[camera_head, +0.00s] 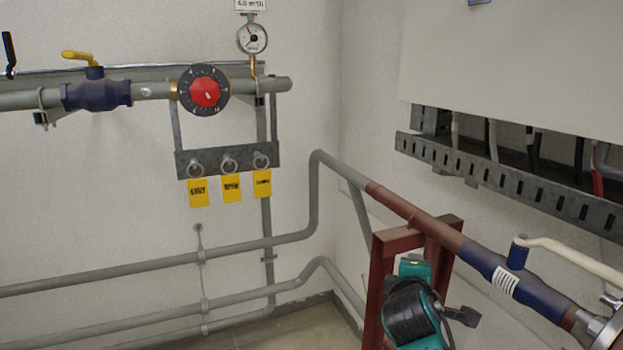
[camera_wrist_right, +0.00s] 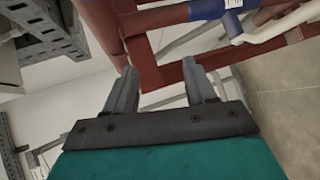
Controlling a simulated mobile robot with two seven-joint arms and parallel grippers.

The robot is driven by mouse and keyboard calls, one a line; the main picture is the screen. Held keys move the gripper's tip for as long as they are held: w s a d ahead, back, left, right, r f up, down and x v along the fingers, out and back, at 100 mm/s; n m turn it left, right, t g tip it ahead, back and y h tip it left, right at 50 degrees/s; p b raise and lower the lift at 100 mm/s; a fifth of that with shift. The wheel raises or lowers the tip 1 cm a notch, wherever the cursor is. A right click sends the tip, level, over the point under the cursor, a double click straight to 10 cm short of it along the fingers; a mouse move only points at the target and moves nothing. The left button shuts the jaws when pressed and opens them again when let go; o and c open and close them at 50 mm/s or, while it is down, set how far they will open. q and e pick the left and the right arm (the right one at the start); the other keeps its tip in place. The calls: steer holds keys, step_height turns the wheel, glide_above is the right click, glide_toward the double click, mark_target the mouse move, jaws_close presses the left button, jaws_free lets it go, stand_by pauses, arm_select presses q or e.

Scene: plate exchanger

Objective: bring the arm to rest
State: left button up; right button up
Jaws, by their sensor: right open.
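My right gripper (camera_wrist_right: 160,78) shows in the wrist view with its two grey fingers apart and nothing between them. Red-brown frame steel (camera_wrist_right: 150,72) lies beyond the fingertips; I cannot tell the exact gap. In the head view, teal and black parts of my right arm (camera_head: 412,305) stand at the lower right, in front of the red-brown frame (camera_head: 380,262) and below the pipe. The fingers cannot be made out clearly there. My left gripper is not in view.
A blue valve (camera_head: 505,275) with a cream lever (camera_head: 570,258) sits on the pipe right of my arm. A slotted grey tray (camera_head: 500,182) hangs above. On the left wall are a red dial (camera_head: 206,92), a yellow-handled valve (camera_head: 97,92), a gauge (camera_head: 252,39) and yellow tags (camera_head: 231,188).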

steer(key=s+a+f+m+g+y, duration=0.1)
steer(key=s+f+m+y, duration=0.15)
steer(key=s+f, duration=0.55)
steer(key=s+f+m+y, duration=0.25)
steer(key=s+f, duration=0.25)
steer(key=f, duration=0.5)
steer(key=s+f+m+y, duration=0.1)
steer(key=s+f+m, duration=0.2)
steer(key=s, duration=0.4)
steer(key=s+f+m+g+y, duration=0.1)
steer(key=s+f+m, duration=0.2)
steer(key=s, duration=0.5)
steer(key=shift+a+m, duration=0.2)
steer(key=shift+m, duration=0.2)
steer(key=shift+c, duration=0.2)
